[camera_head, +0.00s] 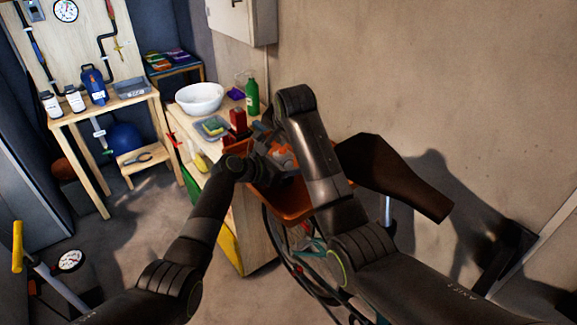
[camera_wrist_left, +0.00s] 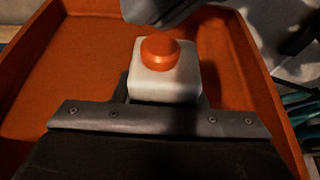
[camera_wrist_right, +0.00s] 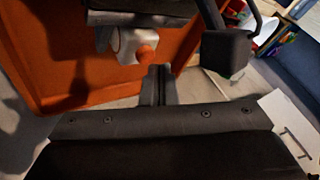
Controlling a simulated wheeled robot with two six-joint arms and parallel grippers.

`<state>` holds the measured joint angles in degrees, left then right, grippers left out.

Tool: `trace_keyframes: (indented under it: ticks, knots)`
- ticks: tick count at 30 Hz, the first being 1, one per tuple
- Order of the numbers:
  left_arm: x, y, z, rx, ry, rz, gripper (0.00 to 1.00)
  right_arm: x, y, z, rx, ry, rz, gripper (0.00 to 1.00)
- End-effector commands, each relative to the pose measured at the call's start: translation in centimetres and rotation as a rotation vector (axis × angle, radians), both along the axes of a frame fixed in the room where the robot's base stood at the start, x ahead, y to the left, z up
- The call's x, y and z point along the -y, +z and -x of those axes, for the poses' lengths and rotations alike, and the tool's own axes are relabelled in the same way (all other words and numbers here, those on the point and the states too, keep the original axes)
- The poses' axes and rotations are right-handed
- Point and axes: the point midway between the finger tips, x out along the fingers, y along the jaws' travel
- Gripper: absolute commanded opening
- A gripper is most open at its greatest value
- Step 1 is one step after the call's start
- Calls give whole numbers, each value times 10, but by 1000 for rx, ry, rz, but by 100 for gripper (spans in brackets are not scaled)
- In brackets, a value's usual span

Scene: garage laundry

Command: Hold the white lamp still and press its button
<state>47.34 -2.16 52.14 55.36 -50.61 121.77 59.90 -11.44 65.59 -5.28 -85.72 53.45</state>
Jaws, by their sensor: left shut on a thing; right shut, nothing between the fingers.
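The white lamp (camera_wrist_left: 165,84) is a small pale block with a round orange button (camera_wrist_left: 160,52) on top, inside an orange tray. My left gripper (camera_wrist_left: 165,99) is shut on the lamp's body. In the right wrist view the lamp (camera_wrist_right: 127,46) shows beside my left gripper, with its button (camera_wrist_right: 146,54) turned toward my right gripper. My right gripper (camera_wrist_right: 158,72) is shut and empty, with its tips close to the button. I cannot tell whether they touch it. In the head view my arms hide the lamp.
The orange tray (camera_head: 297,214) sits at the end of a wooden bench. On the bench are a white bowl (camera_head: 199,98), a green bottle (camera_head: 252,97) and a small tray with a sponge (camera_head: 213,127). A bare wall (camera_head: 430,70) stands to the right.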

Motion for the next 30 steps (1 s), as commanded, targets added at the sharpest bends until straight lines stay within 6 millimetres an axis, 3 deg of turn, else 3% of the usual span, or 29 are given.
trace_keyframes:
  ticks: [30]
  knots:
    - [0, 0, 0, 0, 0, 0, 12, 0, -9, 0, -1, 0, 0, 0]
